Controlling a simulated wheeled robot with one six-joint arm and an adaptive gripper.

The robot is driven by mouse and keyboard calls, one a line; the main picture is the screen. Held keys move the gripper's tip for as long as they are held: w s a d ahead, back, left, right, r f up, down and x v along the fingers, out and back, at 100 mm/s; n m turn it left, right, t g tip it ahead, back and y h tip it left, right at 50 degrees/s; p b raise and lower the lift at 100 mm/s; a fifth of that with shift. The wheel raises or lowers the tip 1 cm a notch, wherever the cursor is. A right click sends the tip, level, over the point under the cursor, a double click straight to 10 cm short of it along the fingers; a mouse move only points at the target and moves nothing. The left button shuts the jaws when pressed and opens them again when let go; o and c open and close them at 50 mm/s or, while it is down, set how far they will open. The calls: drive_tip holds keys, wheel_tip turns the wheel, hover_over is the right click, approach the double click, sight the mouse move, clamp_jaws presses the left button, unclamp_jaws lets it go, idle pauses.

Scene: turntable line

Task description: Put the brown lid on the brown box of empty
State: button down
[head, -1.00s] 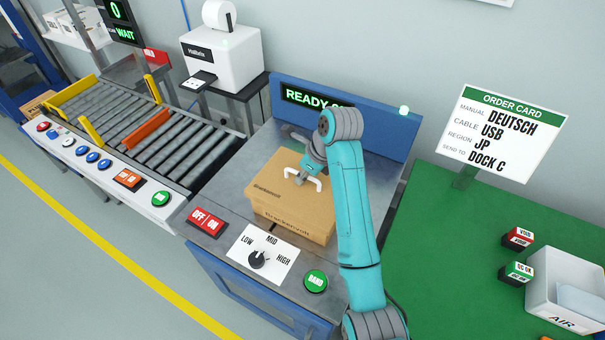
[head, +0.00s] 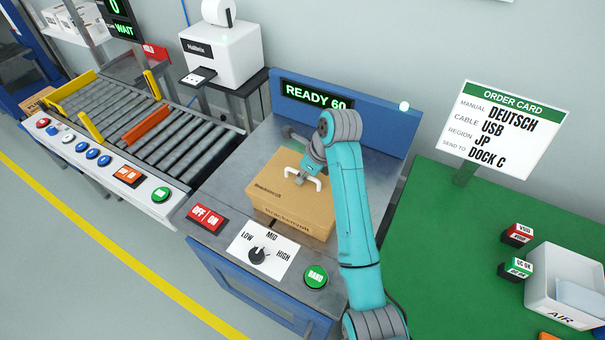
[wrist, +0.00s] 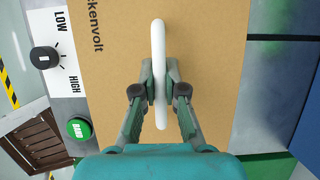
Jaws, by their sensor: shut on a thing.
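The brown lid (head: 281,186) with a white handle (head: 318,183) sits over the brown box (head: 290,224) on the metal machine top. From here I cannot tell whether the lid is fully seated. My gripper (head: 301,177) is above the lid, shut on its white handle. In the wrist view my gripper (wrist: 160,90) has its two fingers on either side of the white handle (wrist: 160,40), with the lid's brown face (wrist: 210,60) beneath. The inside of the box is hidden.
A panel with an OFF/ON switch (head: 207,218), a dial (head: 258,256) and a green BAND button (head: 315,277) lies in front of the box. A blue back panel (head: 375,125) reads READY 60. A roller conveyor (head: 150,125) is left; a green table (head: 450,260) is right.

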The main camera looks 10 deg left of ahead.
idle(0.3)
drive_tip(key=c, duration=1.2)
unclamp_jaws()
